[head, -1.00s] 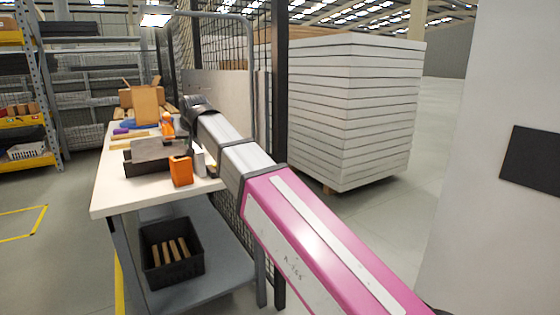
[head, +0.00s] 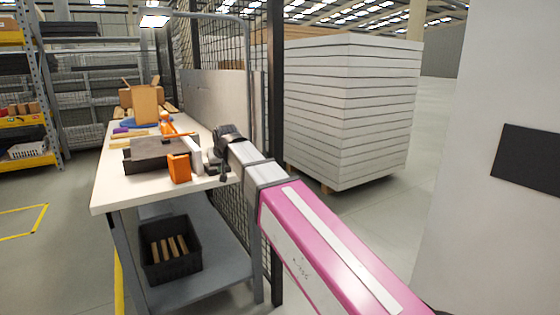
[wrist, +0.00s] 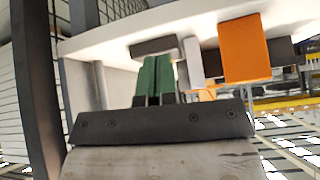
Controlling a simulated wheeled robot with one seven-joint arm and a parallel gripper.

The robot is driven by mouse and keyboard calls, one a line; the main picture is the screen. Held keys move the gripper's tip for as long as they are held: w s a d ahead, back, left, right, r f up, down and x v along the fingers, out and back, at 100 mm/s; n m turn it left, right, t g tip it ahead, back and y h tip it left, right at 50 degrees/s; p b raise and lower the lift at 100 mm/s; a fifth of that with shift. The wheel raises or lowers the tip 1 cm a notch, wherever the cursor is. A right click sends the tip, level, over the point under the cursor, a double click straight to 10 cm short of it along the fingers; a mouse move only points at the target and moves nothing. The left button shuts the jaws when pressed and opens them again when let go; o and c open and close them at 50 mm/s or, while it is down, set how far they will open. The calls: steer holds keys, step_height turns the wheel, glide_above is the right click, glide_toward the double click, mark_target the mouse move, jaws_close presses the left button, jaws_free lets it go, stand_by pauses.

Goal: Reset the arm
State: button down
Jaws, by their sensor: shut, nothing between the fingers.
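My arm (head: 322,240), pink and silver, reaches from the lower right toward the workbench in the head view. My gripper (head: 222,174) is at the right edge of the white bench top (head: 108,192), beside the orange block and dark block. In the wrist view my gripper (wrist: 157,75) shows two green fingers side by side, shut with nothing between them.
An orange block (head: 180,168) and a dark block (head: 148,154) are on the bench. A black bin (head: 172,270) with wooden strips sits on the lower shelf. A dark post (head: 277,130) and mesh fence stand close behind my arm, with stacked white panels (head: 350,110) beyond.

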steer(key=s+d+f+m+g+h, duration=0.2)
steer(key=s+d+f, duration=0.1)
steer(key=d+f, duration=1.15)
steer(key=s+d+f+m+g+h, duration=0.1)
steer(key=s+d+f+g, duration=0.15)
steer(key=d+f, duration=1.2)
steer(key=s+d+f+m+g, duration=0.1)
steer(key=s+d+f+g, duration=0.1)
steer(key=s+d+f, duration=0.6)
steer(key=s+d, duration=0.2)
steer(key=d, duration=0.2)
steer(key=shift+m, duration=0.4)
steer(key=shift+s, duration=0.1)
